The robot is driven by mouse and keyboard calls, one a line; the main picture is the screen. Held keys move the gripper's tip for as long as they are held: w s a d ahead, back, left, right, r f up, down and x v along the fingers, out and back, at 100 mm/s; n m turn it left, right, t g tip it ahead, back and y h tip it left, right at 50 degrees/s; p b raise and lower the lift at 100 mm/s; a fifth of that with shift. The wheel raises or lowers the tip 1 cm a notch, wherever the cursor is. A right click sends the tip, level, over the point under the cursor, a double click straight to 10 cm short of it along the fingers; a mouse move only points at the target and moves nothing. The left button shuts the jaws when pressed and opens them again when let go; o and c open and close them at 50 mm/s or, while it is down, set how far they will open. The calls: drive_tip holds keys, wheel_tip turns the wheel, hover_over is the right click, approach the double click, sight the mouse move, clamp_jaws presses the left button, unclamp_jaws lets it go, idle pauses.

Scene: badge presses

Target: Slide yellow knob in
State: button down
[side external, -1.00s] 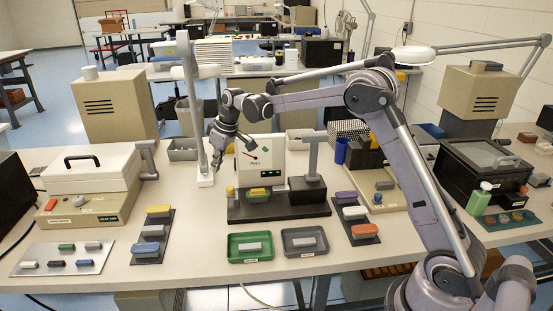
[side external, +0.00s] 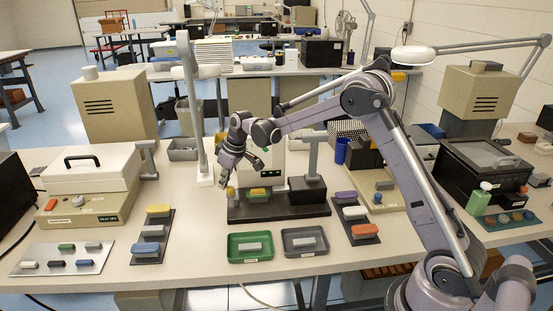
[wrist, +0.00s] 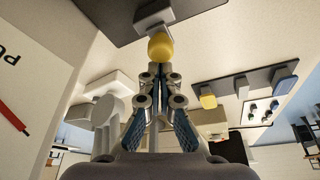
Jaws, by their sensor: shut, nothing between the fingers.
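The yellow knob (side external: 230,191) is at the left end of the black press base (side external: 290,207). In the wrist view the knob (wrist: 161,47) is round and sits on a grey mount, just beyond my fingertips. My gripper (side external: 223,183) points down beside the knob, to its left in the side view. In the wrist view my gripper (wrist: 160,68) has its fingers together with nothing between them. The tips look very close to the knob; I cannot tell whether they touch it. A yellow block (side external: 258,191) sits on the press to the right of the knob.
The press's white panel (side external: 270,165) stands behind, partly hidden by my arm. A white post (side external: 205,175) stands close on the left. A green tray (side external: 250,258) and a grey tray (side external: 304,253) lie in front. Bare table lies left of the press.

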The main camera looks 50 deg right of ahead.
sight(236, 194)
drive_tip(key=shift+s+d, duration=1.1)
drive_tip(key=w+a, duration=0.2)
drive_tip(key=w, duration=0.3)
drive_tip(key=v, duration=1)
drive_tip(key=shift+s+d, duration=0.25)
drive_tip(key=shift+s, duration=0.15)
drive_tip(key=shift+r, duration=0.15)
